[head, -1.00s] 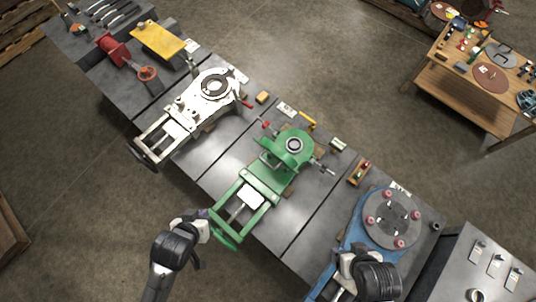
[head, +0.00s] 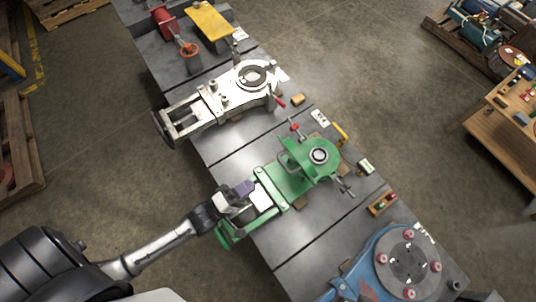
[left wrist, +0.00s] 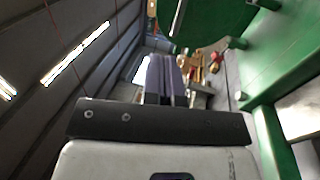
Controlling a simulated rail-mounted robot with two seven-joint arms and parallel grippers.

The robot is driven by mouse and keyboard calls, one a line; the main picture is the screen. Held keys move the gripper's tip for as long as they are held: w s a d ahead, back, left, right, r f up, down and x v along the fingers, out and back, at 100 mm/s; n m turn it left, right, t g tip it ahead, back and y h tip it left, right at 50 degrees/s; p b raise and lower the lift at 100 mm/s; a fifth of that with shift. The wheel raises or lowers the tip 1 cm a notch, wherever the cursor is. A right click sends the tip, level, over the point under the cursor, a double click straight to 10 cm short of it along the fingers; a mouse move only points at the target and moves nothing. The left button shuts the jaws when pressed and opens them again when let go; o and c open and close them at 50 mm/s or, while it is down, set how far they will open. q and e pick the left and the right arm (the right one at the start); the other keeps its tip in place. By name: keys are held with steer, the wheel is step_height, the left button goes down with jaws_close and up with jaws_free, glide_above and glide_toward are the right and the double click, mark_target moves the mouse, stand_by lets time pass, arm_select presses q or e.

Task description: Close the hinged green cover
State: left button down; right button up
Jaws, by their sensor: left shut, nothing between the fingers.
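The green fixture (head: 288,185) lies across the dark bench in the head view, with an open frame at its near end. At its far end is a rounded green part with a grey ring (head: 319,156). A raised green piece, which looks like the hinged cover (head: 290,158), stands beside the ring; its exact angle is hard to tell. My left gripper (head: 245,188) is shut and empty, above the near frame and short of the cover. In the left wrist view its purple fingers (left wrist: 166,78) point toward a curved green plate (left wrist: 205,20). My right gripper is out of view.
A white fixture (head: 215,102) stands further up the bench. A blue fixture with a round grey plate (head: 407,262) stands at the lower right. A yellow handle (head: 341,133), a small yellow block (head: 298,99) and a wooden tray (head: 382,203) lie along the far edge.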

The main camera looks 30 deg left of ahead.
mark_target(292, 154)
arm_select(q)
steer(key=x, duration=1.3)
steer(key=shift+w+d+r+b, duration=0.1)
steer(key=shift+w+d+b, duration=0.05)
steer(key=shift+w+b, duration=0.2)
